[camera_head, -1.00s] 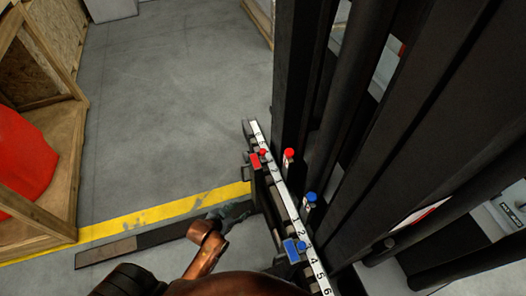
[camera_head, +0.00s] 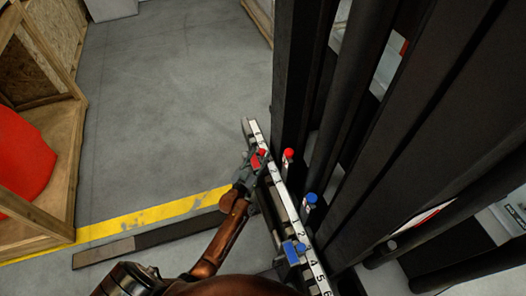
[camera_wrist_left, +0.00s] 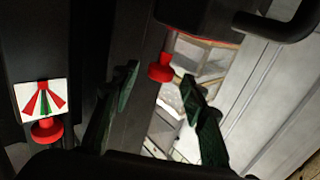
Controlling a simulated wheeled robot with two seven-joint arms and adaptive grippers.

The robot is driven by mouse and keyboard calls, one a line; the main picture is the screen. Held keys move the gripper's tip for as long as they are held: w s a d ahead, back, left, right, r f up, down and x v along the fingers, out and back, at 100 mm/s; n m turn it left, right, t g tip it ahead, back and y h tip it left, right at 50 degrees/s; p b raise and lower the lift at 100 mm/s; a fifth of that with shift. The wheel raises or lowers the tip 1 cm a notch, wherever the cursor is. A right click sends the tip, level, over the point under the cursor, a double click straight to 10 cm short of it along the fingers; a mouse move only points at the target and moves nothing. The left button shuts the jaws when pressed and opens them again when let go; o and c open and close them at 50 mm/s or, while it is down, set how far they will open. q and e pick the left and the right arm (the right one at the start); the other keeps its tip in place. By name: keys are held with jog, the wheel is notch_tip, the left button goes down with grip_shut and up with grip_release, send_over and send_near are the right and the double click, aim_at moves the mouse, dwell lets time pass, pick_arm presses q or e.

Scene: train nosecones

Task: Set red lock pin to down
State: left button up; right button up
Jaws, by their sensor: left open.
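A red pin with a round head (camera_wrist_left: 160,68) sticks out beside a dark block in the left wrist view. In the head view, a red knob (camera_head: 262,153) and a red block sit on the far part of the numbered rail, partly covered by my left gripper (camera_head: 254,163). My left gripper is open, and its two fingers (camera_wrist_left: 163,98) stand on either side of the red pin's line, with the pin head just beyond the tips. I see no contact. My right gripper is not in view.
A second red knob (camera_wrist_left: 46,130) sits under a label with red and green arrows; it stands right of the rail (camera_head: 287,204) in the head view. A blue knob (camera_head: 310,198) and blue block (camera_head: 291,251) are nearer.

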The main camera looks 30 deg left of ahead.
pick_arm(q)
jog(key=shift+w+a+b, duration=0.1)
jog(key=shift+w+b, duration=0.2)
jog(key=shift+w, duration=1.15)
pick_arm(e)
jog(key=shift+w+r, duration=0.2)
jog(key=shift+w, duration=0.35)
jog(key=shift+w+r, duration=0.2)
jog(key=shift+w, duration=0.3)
pick_arm(q)
jog(key=shift+c, duration=0.2)
grip_shut()
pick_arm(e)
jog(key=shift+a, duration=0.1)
